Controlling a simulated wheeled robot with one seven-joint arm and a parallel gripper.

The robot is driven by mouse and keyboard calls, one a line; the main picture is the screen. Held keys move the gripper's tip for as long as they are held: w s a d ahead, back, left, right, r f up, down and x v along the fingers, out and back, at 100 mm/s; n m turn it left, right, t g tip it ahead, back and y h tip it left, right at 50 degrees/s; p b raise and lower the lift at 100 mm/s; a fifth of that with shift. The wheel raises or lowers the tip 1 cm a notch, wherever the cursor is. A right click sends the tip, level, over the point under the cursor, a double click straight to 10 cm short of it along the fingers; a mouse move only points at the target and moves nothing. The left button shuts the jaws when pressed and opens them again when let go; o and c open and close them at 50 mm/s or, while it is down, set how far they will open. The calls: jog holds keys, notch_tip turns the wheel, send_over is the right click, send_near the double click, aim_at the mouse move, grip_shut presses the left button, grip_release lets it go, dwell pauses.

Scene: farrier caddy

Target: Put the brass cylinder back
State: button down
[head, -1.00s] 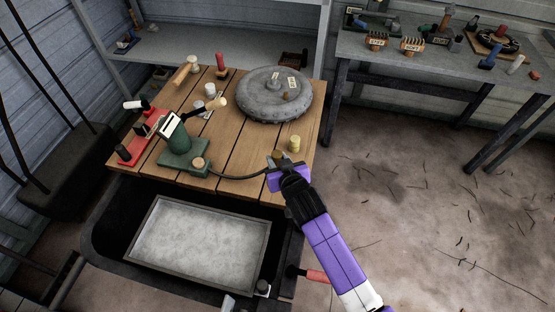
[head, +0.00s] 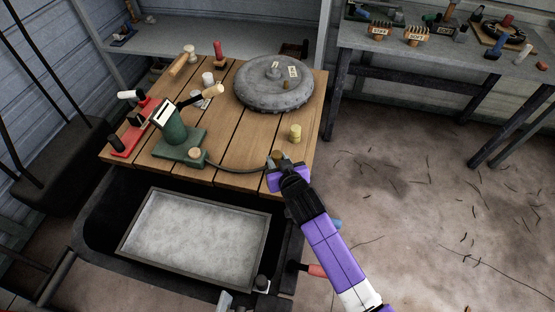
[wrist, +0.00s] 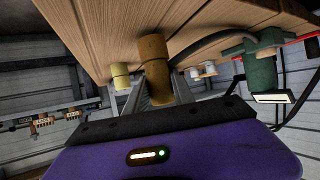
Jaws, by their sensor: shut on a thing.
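My gripper (head: 280,161) is shut on a brown-gold brass cylinder (wrist: 155,66), held upright between the fingers in the wrist view. In the head view only a small part of this cylinder (head: 277,155) shows at the fingertips, over the front right part of the wooden table (head: 235,130). A paler yellow cylinder (head: 295,132) stands on the table just beyond my gripper; it also shows left of the held one in the wrist view (wrist: 120,76). A grey round caddy (head: 255,97) with white labels and a small brown piece (head: 285,85) on top stands at the back right.
A green device (head: 176,135) with a dark hose (head: 238,168) stands on the left of the table; the hose runs close to my gripper. A red rack (head: 130,138), several small pieces and a grey tray (head: 190,238) are also left or in front. A side bench (head: 430,52) stands right.

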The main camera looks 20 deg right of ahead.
jog(key=shift+f+b, duration=0.45)
dwell(0.4)
jog(key=c, duration=1)
grip_release()
jog(key=shift+s, duration=0.1)
jog(key=v, duration=0.7)
jog(key=shift+s+r, duration=0.2)
jog(key=shift+s, duration=0.05)
jog(key=shift+p+v, duration=1.3)
jog(key=shift+v, duration=0.95)
